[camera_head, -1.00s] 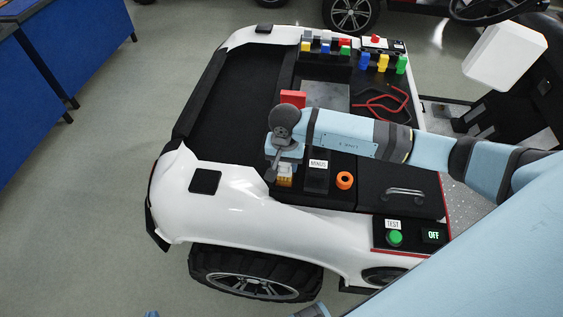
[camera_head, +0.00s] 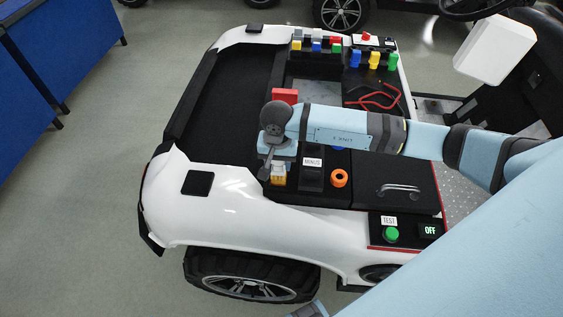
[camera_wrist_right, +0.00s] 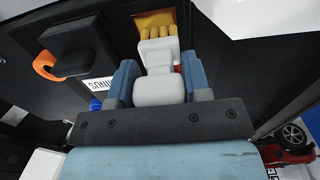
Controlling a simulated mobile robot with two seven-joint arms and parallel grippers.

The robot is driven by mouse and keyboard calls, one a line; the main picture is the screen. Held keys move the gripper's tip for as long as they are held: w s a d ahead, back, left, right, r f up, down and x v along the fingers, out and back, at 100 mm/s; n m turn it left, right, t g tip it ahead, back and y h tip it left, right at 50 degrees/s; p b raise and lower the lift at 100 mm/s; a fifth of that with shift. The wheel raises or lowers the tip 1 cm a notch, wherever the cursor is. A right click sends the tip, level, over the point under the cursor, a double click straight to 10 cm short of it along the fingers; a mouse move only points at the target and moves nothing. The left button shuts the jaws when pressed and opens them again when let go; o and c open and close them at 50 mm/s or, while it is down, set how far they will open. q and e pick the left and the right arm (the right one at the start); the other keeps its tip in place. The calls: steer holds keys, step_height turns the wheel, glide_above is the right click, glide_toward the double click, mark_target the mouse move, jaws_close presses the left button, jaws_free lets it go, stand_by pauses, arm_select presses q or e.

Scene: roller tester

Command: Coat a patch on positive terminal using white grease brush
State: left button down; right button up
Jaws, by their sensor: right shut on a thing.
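My right gripper (camera_head: 278,162) points down over the front part of the white vehicle, beside the block labelled MINUS (camera_head: 312,162). It is shut on a white brush (camera_wrist_right: 160,90), which sits between the blue fingers in the right wrist view. The brush's yellow bristle end (camera_wrist_right: 157,30) lies over a yellow-orange patch; I cannot tell whether they touch. A red block (camera_head: 284,96) stands behind the gripper in the head view. No plus label is readable, and the arm hides part of this area.
An orange ring (camera_head: 339,178) is right of MINUS, near a handled black lid (camera_head: 398,188). A green TEST button (camera_head: 391,235) and an OFF display (camera_head: 429,230) sit in front. Several coloured blocks and red-black cables (camera_head: 375,98) are farther back. The black bed (camera_head: 235,95) is clear.

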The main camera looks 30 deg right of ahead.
steer(key=shift+w+a+f+b, duration=0.1)
steer(key=shift+w+a+b, duration=0.3)
steer(key=shift+a, duration=0.15)
steer(key=shift+s+d, duration=1)
steer(key=shift+d, duration=0.3)
steer(key=shift+w+a+b, duration=0.55)
steer(key=shift+a+b, duration=0.1)
steer(key=shift+a, duration=0.05)
steer(key=shift+w+a+b, duration=0.45)
steer(key=shift+a+b, duration=0.1)
steer(key=shift+s+d, duration=0.4)
steer(key=shift+d, duration=0.15)
steer(key=shift+s+d+b, duration=0.3)
steer(key=shift+s+d, duration=0.3)
steer(key=shift+d, duration=0.15)
steer(key=shift+r+p, duration=1.35)
steer(key=shift+r, duration=1.75)
